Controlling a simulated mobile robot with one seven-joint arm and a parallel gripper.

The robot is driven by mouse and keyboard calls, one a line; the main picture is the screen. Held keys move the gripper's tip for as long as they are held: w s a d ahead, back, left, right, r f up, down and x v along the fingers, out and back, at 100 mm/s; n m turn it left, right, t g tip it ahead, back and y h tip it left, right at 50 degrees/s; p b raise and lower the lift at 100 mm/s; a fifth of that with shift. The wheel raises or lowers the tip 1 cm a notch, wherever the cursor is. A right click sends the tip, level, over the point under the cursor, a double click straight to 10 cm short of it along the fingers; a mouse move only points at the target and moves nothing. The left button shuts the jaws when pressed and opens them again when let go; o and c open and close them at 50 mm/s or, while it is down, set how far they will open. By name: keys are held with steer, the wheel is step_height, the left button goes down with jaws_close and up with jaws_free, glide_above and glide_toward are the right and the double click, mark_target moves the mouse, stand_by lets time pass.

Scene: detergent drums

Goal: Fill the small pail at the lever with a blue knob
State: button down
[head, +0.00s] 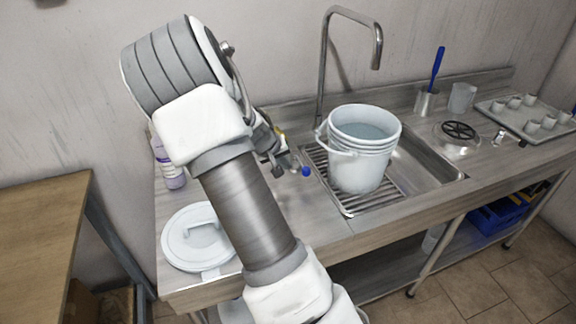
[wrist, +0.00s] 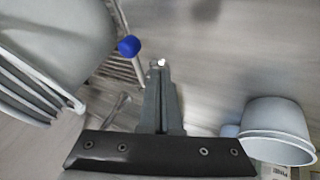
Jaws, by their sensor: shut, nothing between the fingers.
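A white pail (head: 360,165) with ribs below its rim stands upright on the rack in the sink. A flat bluish-grey surface shows inside it; I cannot tell how deep it is. Its side shows at the left of the wrist view (wrist: 60,35). The lever's blue knob (head: 305,171) is just left of the pail, and also shows in the wrist view (wrist: 130,46). The lever itself is mostly hidden. My gripper (head: 284,165) is left of the knob, partly hidden by my arm. Its fingertips (wrist: 160,64) are shut and empty, apart from the knob.
A tall tap (head: 327,60) arches over the sink (head: 440,172). A round white lid (head: 190,252) and a bottle (head: 172,178) are on the left counter. Another pale container (wrist: 275,130) is right in the wrist view. A tray (head: 550,130) of cups stands far right.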

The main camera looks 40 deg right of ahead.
steer(key=v, duration=1)
steer(key=shift+p, duration=0.3)
steer(key=shift+a+r, duration=0.1)
steer(key=s+a+r+n+t+y, duration=0.1)
steer(key=s+a+r+y, duration=0.1)
steer(key=s+a+r, duration=0.2)
steer(key=s+a+r+n+t+y, duration=0.1)
steer(key=s+a+r, duration=0.3)
steer(key=s+a, duration=0.5)
steer(key=s+a+r+n+t+y, duration=0.1)
steer(key=s+a+r+n+y, duration=0.1)
steer(key=s+a, duration=0.5)
steer(key=s+r+y, duration=0.1)
steer(key=s+r, duration=0.1)
steer(key=s, duration=0.1)
steer(key=shift+s+a+r+n, duration=0.2)
steer(key=shift+s+r+n, duration=0.1)
steer(key=shift+n, duration=0.1)
steer(key=shift+d, duration=0.1)
